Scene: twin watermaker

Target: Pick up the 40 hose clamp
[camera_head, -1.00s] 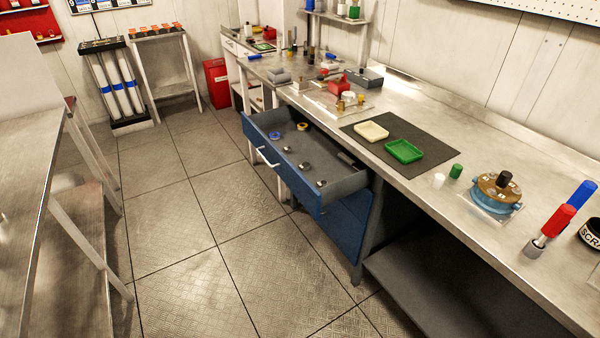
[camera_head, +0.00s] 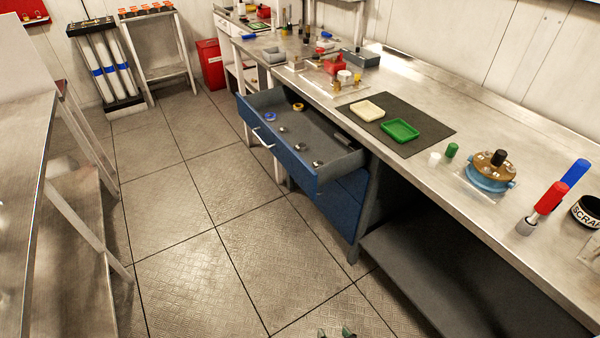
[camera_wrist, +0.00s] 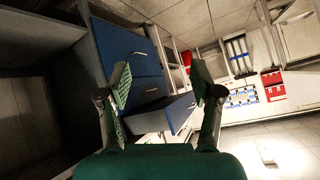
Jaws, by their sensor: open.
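Several small metal rings, which look like hose clamps, lie in the open blue drawer (camera_head: 262,142) under the workbench. One clamp (camera_head: 283,129) is toward the far end, one (camera_head: 300,147) is in the middle and one (camera_head: 318,163) is near the drawer front's near end. I cannot tell which is the 40 clamp. My gripper (camera_wrist: 160,88) is open and empty, with green pads, facing the blue drawer unit (camera_wrist: 130,55). Its tips just show at the bottom edge of the head view (camera_head: 337,332), apart from the drawer. The drawer's inside is hidden in the wrist view.
The drawer also holds a blue roll (camera_head: 270,117) and a yellow roll (camera_head: 298,107). The workbench (camera_head: 470,115) above carries a green tray (camera_head: 401,131) and a cream tray (camera_head: 367,111). Another table (camera_head: 30,150) stands at left. The floor between is clear.

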